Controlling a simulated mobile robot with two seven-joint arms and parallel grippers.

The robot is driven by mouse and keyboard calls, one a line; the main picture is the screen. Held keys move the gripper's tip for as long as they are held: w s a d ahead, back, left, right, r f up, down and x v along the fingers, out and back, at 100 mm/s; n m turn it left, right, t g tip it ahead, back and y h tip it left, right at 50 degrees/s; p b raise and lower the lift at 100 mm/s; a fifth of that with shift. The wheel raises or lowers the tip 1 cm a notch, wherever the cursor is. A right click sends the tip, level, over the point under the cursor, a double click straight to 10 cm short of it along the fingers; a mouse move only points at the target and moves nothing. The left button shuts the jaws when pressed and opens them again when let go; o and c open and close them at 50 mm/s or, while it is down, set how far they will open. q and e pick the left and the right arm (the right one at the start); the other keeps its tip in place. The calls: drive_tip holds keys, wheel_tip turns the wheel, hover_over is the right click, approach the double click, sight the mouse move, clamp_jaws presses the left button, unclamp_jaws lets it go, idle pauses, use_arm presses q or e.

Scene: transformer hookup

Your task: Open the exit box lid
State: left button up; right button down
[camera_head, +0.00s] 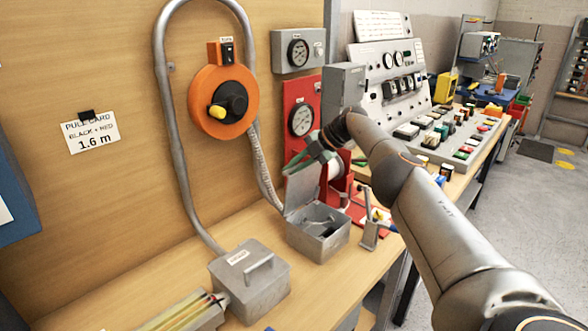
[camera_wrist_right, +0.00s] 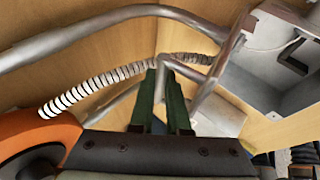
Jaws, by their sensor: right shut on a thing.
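The exit box (camera_head: 318,245) is an open grey metal box on the bench, with dark items inside. Its lid (camera_head: 303,188) stands raised and tilted at the back of the box. My right gripper (camera_head: 308,160) is at the top of the raised lid. In the right wrist view, its green fingers (camera_wrist_right: 165,98) are closed at a grey bar handle (camera_wrist_right: 205,80), and the box (camera_wrist_right: 265,75) shows at upper right. The exact contact on the handle is partly hidden. My left gripper is not in view.
A closed grey box with a handle (camera_head: 250,283) stands nearer on the bench. An orange reel (camera_head: 222,102) and looping conduit are on the wooden wall. A red gauge panel (camera_head: 301,105) is behind the gripper. A small metal holder (camera_head: 370,235) stands right of the open box.

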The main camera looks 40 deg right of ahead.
drive_tip(key=c, duration=1)
unclamp_jaws()
drive_tip(key=shift+w+a+r, duration=0.15)
drive_tip(key=shift+w+a, duration=0.2)
drive_tip(key=shift+o, duration=0.6)
drive_tip(key=shift+s+f, duration=0.1)
drive_tip(key=shift+f, duration=0.1)
drive_tip(key=p, duration=0.1)
drive_tip(key=d+r+p, duration=0.1)
drive_tip(key=shift+s+d+r+p, duration=0.15)
drive_tip(key=shift+s+r+p, duration=0.15)
drive_tip(key=shift+s, duration=0.1)
drive_tip(key=v, duration=1.1)
drive_tip(key=shift+s, duration=0.3)
